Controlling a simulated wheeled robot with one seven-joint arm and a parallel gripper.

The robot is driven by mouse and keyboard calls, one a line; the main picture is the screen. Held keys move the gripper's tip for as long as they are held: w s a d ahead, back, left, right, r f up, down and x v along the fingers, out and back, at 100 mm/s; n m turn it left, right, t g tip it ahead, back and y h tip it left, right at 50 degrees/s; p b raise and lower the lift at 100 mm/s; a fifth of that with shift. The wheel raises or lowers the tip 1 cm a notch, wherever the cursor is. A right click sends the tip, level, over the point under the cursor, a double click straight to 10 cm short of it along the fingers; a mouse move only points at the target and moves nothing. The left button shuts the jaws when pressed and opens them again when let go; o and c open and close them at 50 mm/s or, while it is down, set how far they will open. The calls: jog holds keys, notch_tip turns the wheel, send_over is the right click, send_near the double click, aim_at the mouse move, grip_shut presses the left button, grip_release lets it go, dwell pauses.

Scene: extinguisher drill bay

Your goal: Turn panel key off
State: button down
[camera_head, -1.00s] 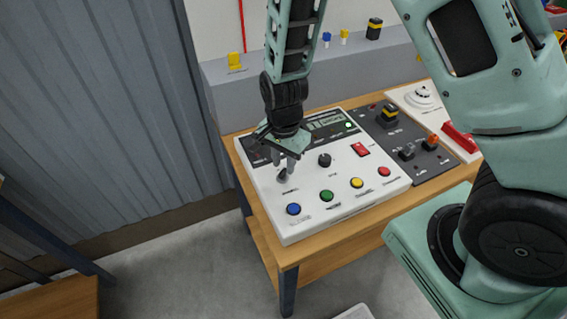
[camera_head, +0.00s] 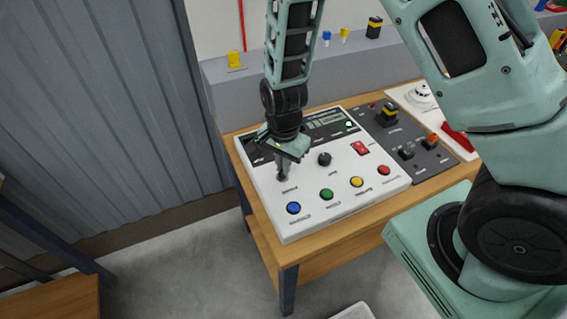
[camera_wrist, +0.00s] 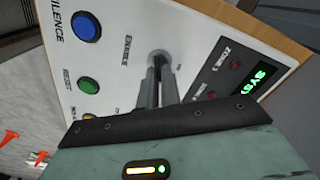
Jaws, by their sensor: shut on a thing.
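The white control panel (camera_head: 262,209) lies on the wooden table, with a dark display strip along its far side. My gripper (camera_head: 283,173) points down at the panel's left part, above the blue button. In the wrist view my gripper (camera_wrist: 157,92) is shut on the panel key (camera_wrist: 158,58), at a round switch labelled "ENABLE". The fingers hide most of the key, so its exact angle is hard to tell. The key is not clearly visible in the head view.
Blue (camera_head: 293,208), green (camera_head: 327,195), yellow (camera_head: 357,182) and red (camera_head: 384,170) buttons line the panel's near side. A black knob (camera_head: 324,159) and a red rocker switch (camera_head: 360,148) sit right of my gripper. A grey module (camera_head: 425,159) adjoins the panel.

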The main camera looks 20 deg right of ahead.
jog(key=n, duration=0.6)
jog(key=shift+w+a+b, duration=0.1)
jog(key=shift+b, duration=0.3)
jog(key=n, duration=0.5)
jog(key=shift+a+b, duration=0.1)
jog(key=shift+b, duration=0.3)
jog(key=shift+n, duration=0.4)
jog(key=c, duration=1.6)
grip_release()
jog(key=shift+r, duration=0.15)
notch_tip(320, 180, up, 17)
jog(key=b, duration=0.2)
